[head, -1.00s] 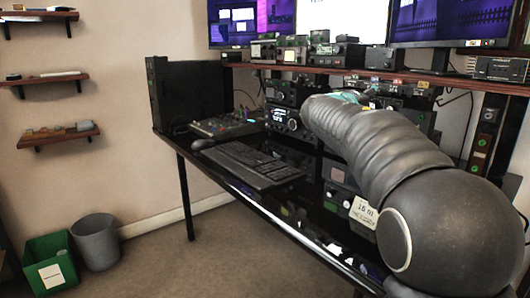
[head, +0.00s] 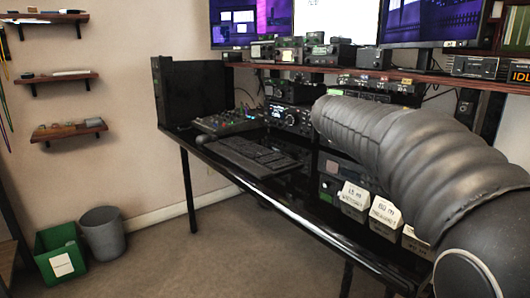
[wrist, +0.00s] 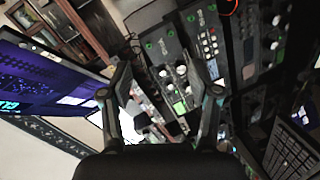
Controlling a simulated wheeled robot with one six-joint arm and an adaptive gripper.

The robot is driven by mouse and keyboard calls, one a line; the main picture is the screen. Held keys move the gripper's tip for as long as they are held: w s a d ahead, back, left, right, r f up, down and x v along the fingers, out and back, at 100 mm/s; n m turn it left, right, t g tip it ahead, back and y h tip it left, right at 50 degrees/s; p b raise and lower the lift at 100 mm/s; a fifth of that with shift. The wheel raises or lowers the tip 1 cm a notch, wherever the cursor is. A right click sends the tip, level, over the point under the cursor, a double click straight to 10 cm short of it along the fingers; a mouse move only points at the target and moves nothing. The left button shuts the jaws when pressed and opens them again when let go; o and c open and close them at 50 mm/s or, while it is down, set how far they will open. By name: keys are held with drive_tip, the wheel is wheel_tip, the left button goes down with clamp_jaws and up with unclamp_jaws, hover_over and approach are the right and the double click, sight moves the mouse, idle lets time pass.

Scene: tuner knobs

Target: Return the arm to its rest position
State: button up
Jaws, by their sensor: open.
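My gripper (wrist: 167,88) shows in the wrist view with its two fingers spread apart and nothing between them. Beyond the fingers are dark radio units with knobs (wrist: 172,77), and my fingers look apart from them. In the head view, my arm in its grey ribbed sleeve crosses the right side above the desk, and my gripper is hidden there. A radio with a lit display (head: 285,117) stands at the back of the desk, left of my arm.
The black desk (head: 300,207) holds a keyboard (head: 250,155), a mixer (head: 225,121) and boxes with white cards (head: 384,211). A shelf (head: 300,67) with small devices and monitors (head: 430,22) is behind. A green bin (head: 60,252) and grey bin (head: 103,233) stand on open floor.

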drive_tip(key=s+a+f+g+y, duration=0.1)
drive_tip(key=s+a+f+y, duration=0.1)
drive_tip(key=s+f, duration=0.3)
drive_tip(key=s+a+f+m+g+y, duration=0.1)
drive_tip(key=s+f, duration=0.4)
drive_tip(key=s, duration=0.5)
drive_tip(key=s+a+f+m+g+y, duration=0.1)
drive_tip(key=s+a+f+y, duration=0.2)
drive_tip(key=s+f, duration=0.3)
drive_tip(key=shift+s+f+y, duration=0.1)
drive_tip(key=shift+s+y, duration=0.6)
drive_tip(key=shift+s, duration=0.4)
drive_tip(key=s+a+f+m+y+b, duration=0.1)
drive_tip(key=s+a+f+y+b, duration=0.3)
drive_tip(key=s+a+f, duration=0.3)
drive_tip(key=s+f, duration=0.4)
drive_tip(key=f, duration=0.3)
drive_tip(key=shift+s+a+f+g+y+b, duration=0.25)
drive_tip(key=shift+s+a+g+y+b, duration=0.05)
drive_tip(key=shift+a+g+b, duration=0.1)
